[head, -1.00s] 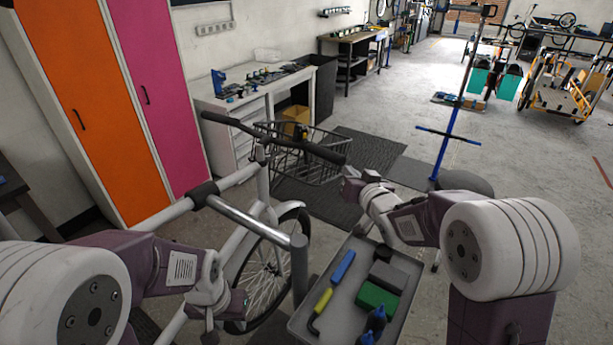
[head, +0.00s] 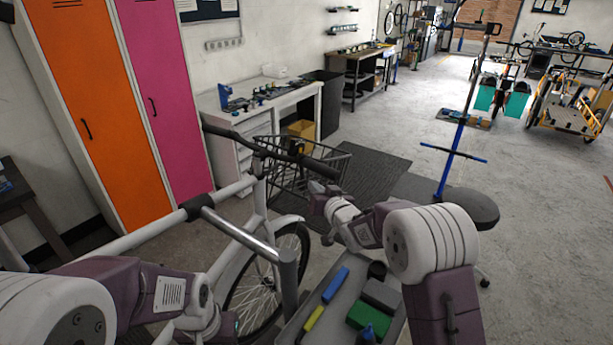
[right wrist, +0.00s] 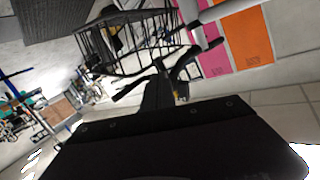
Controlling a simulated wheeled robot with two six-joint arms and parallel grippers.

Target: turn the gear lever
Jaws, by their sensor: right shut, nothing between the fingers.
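The white cargo bike's handlebar (head: 250,146) runs across the middle of the head view, with black grips at both ends. The right-hand grip (head: 322,167) is close to my right gripper (head: 315,194), which is shut and empty just below and beside it. I cannot tell whether they touch. In the right wrist view the handlebar (right wrist: 135,87) shows beyond my dark gripper, with small dark control parts on it. The gear lever cannot be told apart from these parts. My left gripper (head: 232,325) is at the bottom edge, mostly cut off, so its jaws cannot be read.
A wire basket (head: 300,178) is mounted in front of the handlebar. A grey tray (head: 290,328) with blue, yellow, green and grey items lies below my right arm. A blue repair stand (head: 452,150) rises at the right. Open floor lies beyond it.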

